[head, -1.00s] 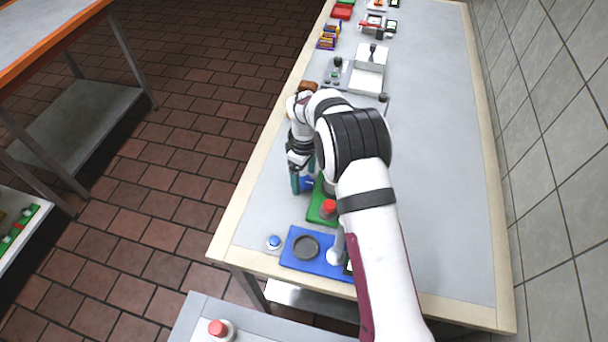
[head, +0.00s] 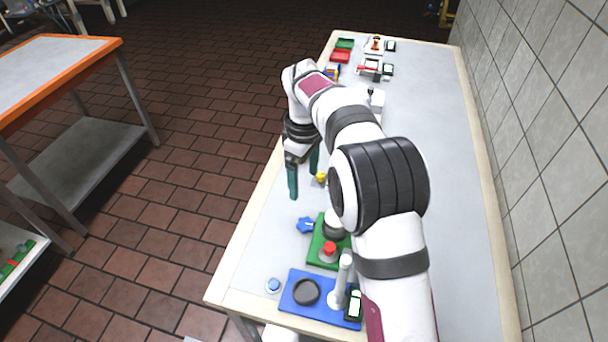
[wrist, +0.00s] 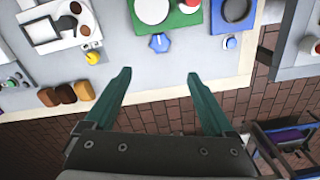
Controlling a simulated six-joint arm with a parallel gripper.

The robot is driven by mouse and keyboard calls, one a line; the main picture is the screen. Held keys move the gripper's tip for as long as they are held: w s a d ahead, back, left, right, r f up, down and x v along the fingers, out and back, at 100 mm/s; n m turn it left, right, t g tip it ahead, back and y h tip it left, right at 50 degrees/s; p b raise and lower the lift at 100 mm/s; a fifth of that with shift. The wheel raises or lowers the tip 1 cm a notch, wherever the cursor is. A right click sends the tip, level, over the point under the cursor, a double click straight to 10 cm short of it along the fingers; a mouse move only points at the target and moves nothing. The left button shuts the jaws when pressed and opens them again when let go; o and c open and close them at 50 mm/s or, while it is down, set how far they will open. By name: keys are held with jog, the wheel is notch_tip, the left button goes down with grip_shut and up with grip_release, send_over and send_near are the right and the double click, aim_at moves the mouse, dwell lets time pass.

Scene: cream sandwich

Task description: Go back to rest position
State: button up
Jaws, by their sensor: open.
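My gripper (head: 303,178) is raised over the left edge of the long table (head: 262,222) in the head view. Its two green fingers are spread apart with nothing between them. In the wrist view the open fingers (wrist: 155,92) point toward the table edge, apart from every object. A blue star-shaped knob (head: 306,225) lies by the green board (head: 318,250); the knob also shows in the wrist view (wrist: 159,43). My arm hides part of the green board and the middle of the table.
A blue board (head: 290,303) with a dark round dish (head: 306,291) is at the near end. A blue button (head: 273,285) sits beside it. Several brown pieces (wrist: 66,94) lie near the table edge. Red (head: 341,56) and green trays stand at the far end. The table's right side is clear.

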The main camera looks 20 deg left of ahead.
jog(key=shift+r, duration=0.2)
jog(key=s+d+r+m, duration=0.8)
jog(key=s+d+m, duration=0.1)
jog(key=s+d, duration=0.35)
jog(key=s+d+f+m+y, duration=0.1)
jog(key=s+d+m, duration=0.2)
jog(key=s, duration=0.6)
jog(key=s+d+f+m, duration=0.2)
jog(key=s+d+m, duration=0.2)
jog(key=s+m, duration=0.4)
jog(key=shift+s+f+y, duration=0.15)
jog(key=shift+s+y, duration=0.25)
jog(key=shift+s, duration=0.75)
